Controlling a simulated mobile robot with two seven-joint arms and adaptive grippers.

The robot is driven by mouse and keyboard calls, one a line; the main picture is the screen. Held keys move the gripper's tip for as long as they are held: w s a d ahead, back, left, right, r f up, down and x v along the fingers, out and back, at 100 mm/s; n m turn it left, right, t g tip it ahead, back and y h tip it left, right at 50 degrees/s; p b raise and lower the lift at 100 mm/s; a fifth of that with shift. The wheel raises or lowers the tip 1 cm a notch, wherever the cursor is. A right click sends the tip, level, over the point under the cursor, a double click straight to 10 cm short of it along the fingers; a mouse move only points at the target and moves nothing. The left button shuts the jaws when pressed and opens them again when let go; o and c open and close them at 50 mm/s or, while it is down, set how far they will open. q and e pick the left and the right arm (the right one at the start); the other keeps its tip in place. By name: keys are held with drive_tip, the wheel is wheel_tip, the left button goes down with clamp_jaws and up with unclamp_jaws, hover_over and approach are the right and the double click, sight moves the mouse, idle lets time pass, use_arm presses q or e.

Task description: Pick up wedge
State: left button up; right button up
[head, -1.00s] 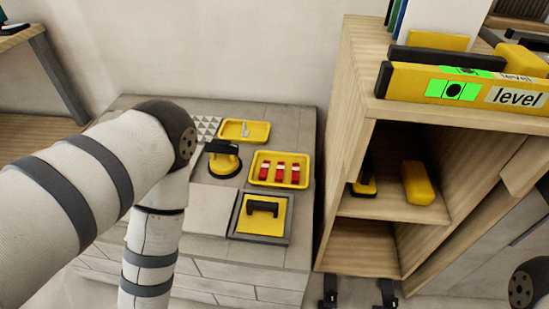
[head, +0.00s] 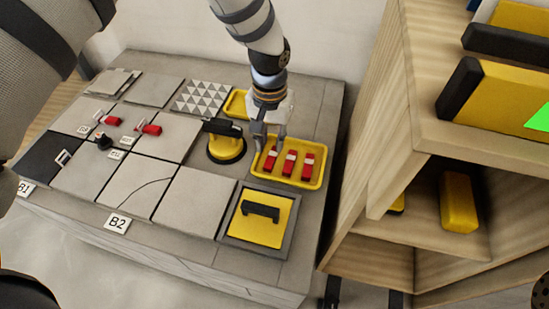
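A yellow tray (head: 318,180) on the grey tiled platform holds three red wedges with white bands: a left one (head: 270,161), a middle one (head: 289,164) and a right one (head: 307,166). Whether a fingertip touches the wedge cannot be told. My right gripper is out of view.
A suction cup tool (head: 226,148) stands left of the tray. Another yellow tray (head: 237,104) lies behind it. A yellow float (head: 262,222) sits in a grey frame in front. A wooden shelf (head: 390,140) stands close on the right. Tiles (head: 190,200) cover the left side.

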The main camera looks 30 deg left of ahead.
sight(269, 162)
use_arm(q)
drive_tip(key=f, duration=0.4)
drive_tip(key=f+b, duration=0.1)
drive_tip(key=f, duration=0.1)
drive_tip(key=shift+s+f, duration=0.2)
drive_tip(key=shift+s, duration=0.2)
drive_tip(key=shift+r, duration=0.1)
drive_tip(key=c, duration=0.4)
drive_tip(key=shift+c, duration=0.2)
